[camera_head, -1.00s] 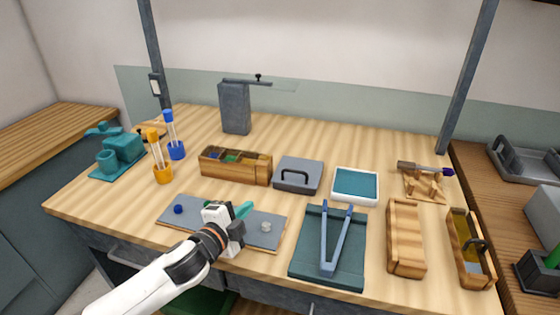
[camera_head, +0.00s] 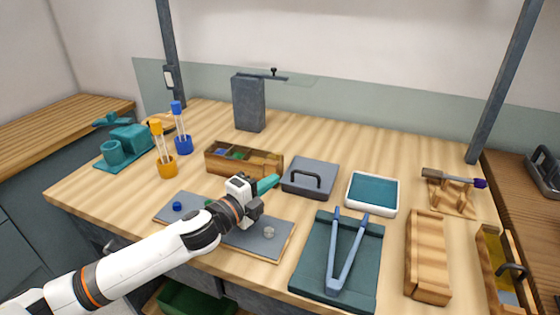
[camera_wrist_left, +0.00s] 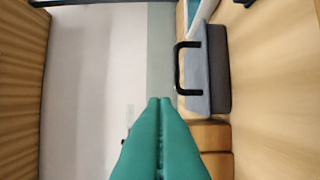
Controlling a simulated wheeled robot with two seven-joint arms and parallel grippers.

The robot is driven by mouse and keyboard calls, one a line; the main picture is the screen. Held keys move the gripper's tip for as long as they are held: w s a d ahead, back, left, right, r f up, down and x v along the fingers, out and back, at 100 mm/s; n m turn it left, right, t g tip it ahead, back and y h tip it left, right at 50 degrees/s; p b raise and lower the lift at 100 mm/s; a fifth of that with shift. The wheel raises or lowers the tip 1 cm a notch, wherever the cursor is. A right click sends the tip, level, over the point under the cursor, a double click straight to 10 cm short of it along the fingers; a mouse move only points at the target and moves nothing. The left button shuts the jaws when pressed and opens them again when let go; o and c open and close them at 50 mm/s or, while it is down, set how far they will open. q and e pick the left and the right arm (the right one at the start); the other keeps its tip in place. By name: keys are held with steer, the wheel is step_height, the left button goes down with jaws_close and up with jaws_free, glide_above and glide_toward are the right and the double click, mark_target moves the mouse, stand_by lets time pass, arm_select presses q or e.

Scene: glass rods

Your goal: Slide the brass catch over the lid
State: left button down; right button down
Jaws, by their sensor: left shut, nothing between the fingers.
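My left gripper (camera_head: 268,184) has teal fingers that are shut and empty. It is in the air over the back edge of the grey board, just left of a flat grey lid-like piece (camera_head: 322,167) with a black handle. In the left wrist view the shut fingers (camera_wrist_left: 160,102) point towards the room beyond, with the grey piece (camera_wrist_left: 218,70) and its handle to their upper right. I cannot make out a brass catch on it or elsewhere. My right gripper is not in view.
A wooden compartment box (camera_head: 262,165) stands left of the grey piece, a white-rimmed teal tray (camera_head: 352,205) right of it. The grey board (camera_head: 262,240) lies below my gripper. Blue tongs (camera_head: 345,265) lie on a dark teal board. Orange and blue holders (camera_head: 167,168) with rods stand at left.

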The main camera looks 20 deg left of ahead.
mark_target(280, 161)
arm_select(q)
steer(key=p+x, duration=0.1)
steer(key=x, duration=0.8)
steer(key=shift+w+d+r, duration=0.1)
steer(key=shift+w+d, duration=0.1)
steer(key=shift+w, duration=0.1)
steer(key=a, duration=0.3)
steer(key=shift+w+a, duration=0.1)
steer(key=shift+a, duration=0.45)
